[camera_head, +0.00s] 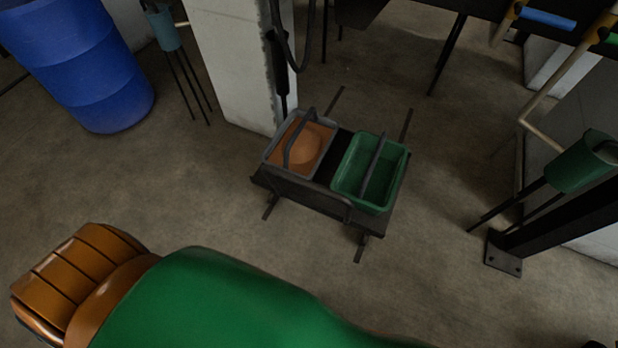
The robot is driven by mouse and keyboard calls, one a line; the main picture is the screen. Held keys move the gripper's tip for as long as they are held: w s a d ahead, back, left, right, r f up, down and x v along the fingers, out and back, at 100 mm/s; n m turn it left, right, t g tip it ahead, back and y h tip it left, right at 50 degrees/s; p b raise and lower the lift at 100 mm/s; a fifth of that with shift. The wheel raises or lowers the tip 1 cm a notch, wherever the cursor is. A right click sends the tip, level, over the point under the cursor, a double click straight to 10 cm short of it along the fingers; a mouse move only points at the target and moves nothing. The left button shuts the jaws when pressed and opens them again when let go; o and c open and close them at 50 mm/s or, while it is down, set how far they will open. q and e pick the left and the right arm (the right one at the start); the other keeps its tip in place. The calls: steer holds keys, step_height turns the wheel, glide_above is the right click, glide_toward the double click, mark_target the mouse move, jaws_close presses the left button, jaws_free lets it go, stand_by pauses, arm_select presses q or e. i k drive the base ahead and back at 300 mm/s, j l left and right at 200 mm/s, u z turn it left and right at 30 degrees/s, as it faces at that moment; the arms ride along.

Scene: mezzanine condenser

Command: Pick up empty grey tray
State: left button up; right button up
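A grey-rimmed tray (268,160) with a dark arched handle sits on the left side of a low dark stand (300,190). An orange-brown rounded thing (310,149) shows inside it, so it does not look empty. A green tray (345,190) with a dark handle sits on the right side of the stand, and its inside looks empty. The two trays are apart, with a dark strip of the stand between them. Neither of my grippers can be made out in the head view.
A white pillar (230,65) stands just behind the stand. A blue barrel (80,65) is at the upper left. A dark post with a foot plate (503,254) and a green thing on dark legs (580,163) are at the right.

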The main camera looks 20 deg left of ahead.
mark_target(300, 145)
steer(key=i+j+z, duration=0.15)
steer(key=j, duration=0.3)
steer(key=i+j+z, duration=0.15)
steer(key=j, duration=0.35)
steer(key=i+j+z, duration=0.15)
steer(key=j, duration=0.35)
steer(key=j+z, duration=0.15)
steer(key=j, duration=0.35)
